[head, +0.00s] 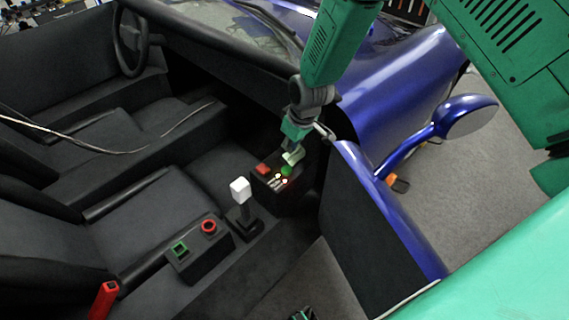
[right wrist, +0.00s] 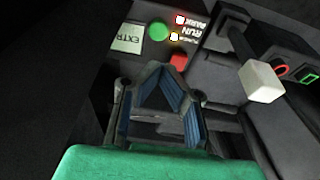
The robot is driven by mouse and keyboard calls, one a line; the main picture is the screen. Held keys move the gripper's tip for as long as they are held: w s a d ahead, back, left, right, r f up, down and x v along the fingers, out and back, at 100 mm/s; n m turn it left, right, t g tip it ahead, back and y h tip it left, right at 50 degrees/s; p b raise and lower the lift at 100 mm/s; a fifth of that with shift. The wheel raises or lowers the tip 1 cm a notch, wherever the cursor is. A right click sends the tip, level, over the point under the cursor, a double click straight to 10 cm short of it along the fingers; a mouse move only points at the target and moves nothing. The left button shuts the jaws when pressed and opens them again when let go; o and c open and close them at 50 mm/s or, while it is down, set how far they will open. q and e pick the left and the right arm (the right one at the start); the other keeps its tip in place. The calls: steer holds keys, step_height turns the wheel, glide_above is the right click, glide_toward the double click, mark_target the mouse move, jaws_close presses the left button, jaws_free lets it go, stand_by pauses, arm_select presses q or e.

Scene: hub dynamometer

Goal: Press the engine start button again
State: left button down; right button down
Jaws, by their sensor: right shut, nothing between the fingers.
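A black control box (head: 263,191) stands in the car's footwell, with a round green button (head: 286,170) and a red button (head: 263,168) on its top. The right wrist view shows the green button (right wrist: 159,31), the red button (right wrist: 179,62) and small lit lamps (right wrist: 175,37) beside white lettering with RUN and PARK. I cannot read which button is the engine start. My right gripper (head: 294,157) is shut and empty, its tips just above the box close to the green button; contact cannot be told.
A white-topped lever (head: 240,190) stands left of the box. A second box (head: 199,262) carries a green square and a red ring. The open blue door (head: 383,215) is to the right, and a steering wheel (head: 131,42) is at the far left.

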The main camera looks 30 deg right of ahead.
mark_target(285, 168)
steer(key=b+x, duration=0.1)
steer(key=x, duration=0.2)
steer(key=b+x, duration=0.1)
steer(key=x, duration=0.2)
steer(key=b+x, duration=0.1)
steer(key=x, duration=0.2)
steer(key=shift+d, duration=0.25)
steer(key=shift+w+a+f, duration=0.15)
steer(key=shift+f, duration=0.45)
